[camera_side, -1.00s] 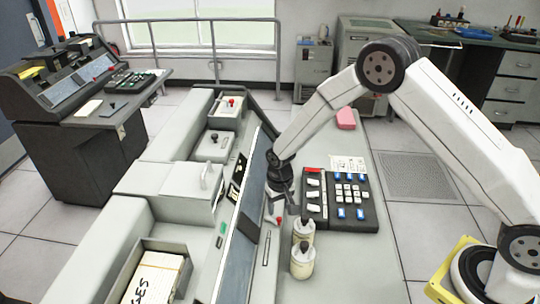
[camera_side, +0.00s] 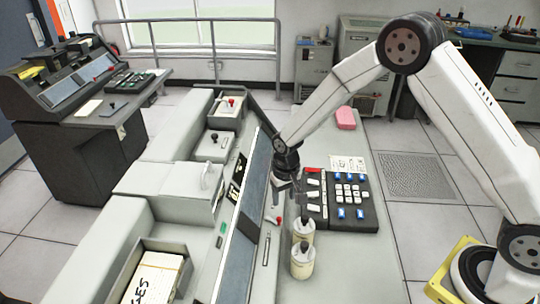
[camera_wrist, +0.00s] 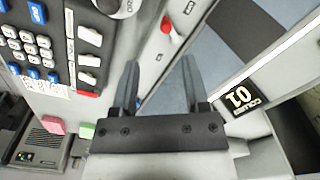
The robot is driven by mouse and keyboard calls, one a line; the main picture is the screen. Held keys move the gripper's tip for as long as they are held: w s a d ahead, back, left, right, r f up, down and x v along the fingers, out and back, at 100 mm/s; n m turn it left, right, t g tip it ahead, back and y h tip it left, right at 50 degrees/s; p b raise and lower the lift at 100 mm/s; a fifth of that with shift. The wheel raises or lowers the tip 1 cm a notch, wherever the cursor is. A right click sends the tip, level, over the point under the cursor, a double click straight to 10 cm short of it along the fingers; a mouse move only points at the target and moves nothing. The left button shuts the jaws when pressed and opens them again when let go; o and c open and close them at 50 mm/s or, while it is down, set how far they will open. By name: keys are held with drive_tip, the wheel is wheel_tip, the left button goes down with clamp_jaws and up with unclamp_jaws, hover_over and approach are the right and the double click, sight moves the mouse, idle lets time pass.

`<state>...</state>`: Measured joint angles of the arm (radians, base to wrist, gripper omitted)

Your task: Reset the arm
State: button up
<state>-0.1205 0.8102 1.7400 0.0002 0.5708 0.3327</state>
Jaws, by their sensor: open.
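My gripper (camera_side: 285,186) hangs over the console top, just left of the keypad, in the side view. In the wrist view its two dark fingers (camera_wrist: 160,88) stand apart with nothing between them. The black keypad (camera_side: 347,200) has white and blue keys and a red one; it also shows at the upper left of the wrist view (camera_wrist: 45,42). A red-tipped lever (camera_side: 276,220) sits just below the gripper in the side view, and it shows beyond the fingers in the wrist view (camera_wrist: 168,27).
Two cream bottles with dark tops (camera_side: 303,258) stand near the gripper. A pink block (camera_side: 345,118) lies behind the keypad. An open tray of cards (camera_side: 157,280) is at the front left. A dark control desk (camera_side: 85,140) stands far left.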

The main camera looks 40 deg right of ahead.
drive_tip(key=s+d+r+n+t, duration=0.1)
drive_tip(key=s+d+r, duration=0.1)
drive_tip(key=s+r, duration=0.4)
drive_tip(key=s+d+r+n+t, duration=0.1)
drive_tip(key=s+d+r, duration=0.2)
drive_tip(key=s, duration=0.9)
wheel_tip(320, 180, up, 3)
drive_tip(key=shift+s+d+r, duration=0.1)
drive_tip(key=shift+s+d, duration=0.1)
drive_tip(key=shift+d, duration=0.1)
